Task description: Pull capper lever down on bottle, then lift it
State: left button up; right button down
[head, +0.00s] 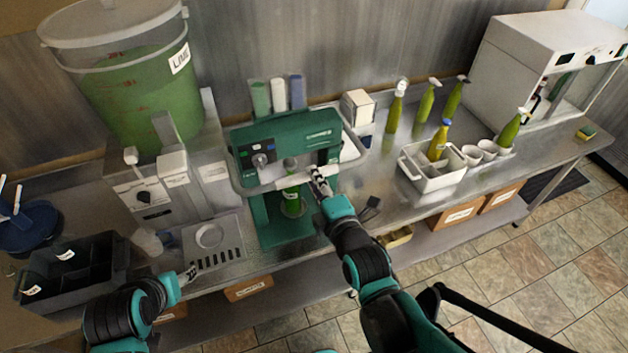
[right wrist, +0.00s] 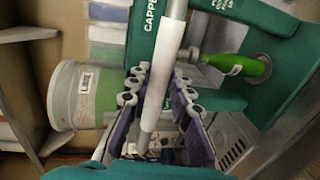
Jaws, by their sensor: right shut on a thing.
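The green capper (head: 285,135) stands on the steel counter in the middle of the head view. Its pale lever bar (head: 268,187) runs across the front of the machine. A green bottle (head: 292,204) stands upright in the capper beneath the head; it also shows in the right wrist view (right wrist: 238,65). My right gripper (head: 319,182) is shut on the lever bar, right of the bottle. In the right wrist view the bar (right wrist: 163,75) passes between its fingers (right wrist: 158,98). My left gripper (head: 190,271) is low at the left, apart from the capper; its finger opening is unclear.
A large green bucket (head: 140,95) and a grey drip tray unit (head: 213,245) stand left of the capper. A black divided bin (head: 75,275) sits at the front left. A white caddy (head: 425,175), cups and several spray bottles stand on the right, with a white machine (head: 530,75) behind.

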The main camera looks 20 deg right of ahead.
notch_tip(320, 180, down, 2)
jog(key=shift+s+f+b, duration=0.15)
jog(key=shift+f+b, duration=0.05)
jog(key=shift+b, duration=0.75)
jog(key=c, duration=1.4)
grip_release()
jog(key=shift+f, duration=0.1)
jog(key=shift+o, duration=0.2)
jog(key=shift+r, duration=0.2)
notch_tip(320, 180, up, 10)
jog(key=shift+f, duration=0.1)
